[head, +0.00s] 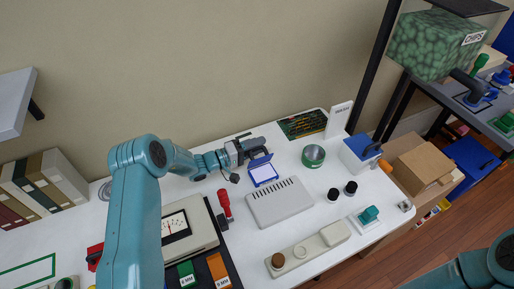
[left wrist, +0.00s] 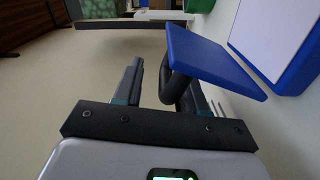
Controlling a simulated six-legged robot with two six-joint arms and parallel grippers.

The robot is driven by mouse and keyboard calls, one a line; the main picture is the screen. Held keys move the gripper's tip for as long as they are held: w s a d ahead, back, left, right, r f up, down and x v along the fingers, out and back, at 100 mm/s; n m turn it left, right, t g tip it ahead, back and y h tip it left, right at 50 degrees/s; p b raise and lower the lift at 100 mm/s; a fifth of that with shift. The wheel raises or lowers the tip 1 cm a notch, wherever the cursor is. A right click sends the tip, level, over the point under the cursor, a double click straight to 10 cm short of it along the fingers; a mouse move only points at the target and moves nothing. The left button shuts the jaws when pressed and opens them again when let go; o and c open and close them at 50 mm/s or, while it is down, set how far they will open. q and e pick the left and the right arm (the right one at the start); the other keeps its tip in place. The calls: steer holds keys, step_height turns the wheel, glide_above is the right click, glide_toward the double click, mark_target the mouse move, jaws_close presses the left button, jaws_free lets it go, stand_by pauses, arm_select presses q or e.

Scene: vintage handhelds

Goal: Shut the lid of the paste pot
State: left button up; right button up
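The item I take for the paste pot (head: 264,175) is a small blue-rimmed container with a white inside, on the white table. Its blue lid (head: 259,161) stands raised at the back edge, so the pot is open. My left gripper (head: 252,150) is just behind the lid. In the left wrist view the blue lid (left wrist: 212,62) is close, with a dark rounded handle (left wrist: 173,84) below it. The left gripper's fingers (left wrist: 160,92) are apart with the handle between them, nearer the right finger; contact is unclear. My right gripper is out of view.
A grey slotted box (head: 280,203) sits in front of the pot. A red screwdriver (head: 225,204) lies at its left. A green tin (head: 313,156) and a white box with blue top (head: 360,153) stand to the right. A green circuit board (head: 302,124) lies behind.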

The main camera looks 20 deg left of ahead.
arm_select(q)
steer(key=shift+s, duration=0.1)
steer(key=shift+f, duration=0.25)
steer(key=shift+s+a+f, duration=0.1)
steer(key=shift+s+a, duration=0.1)
steer(key=shift+a, duration=0.05)
steer(key=v, duration=0.3)
steer(key=b+v, duration=0.1)
steer(key=v, duration=0.2)
steer(key=shift+s+a+r, duration=0.2)
steer(key=shift+s, duration=0.1)
steer(key=shift+r, duration=0.1)
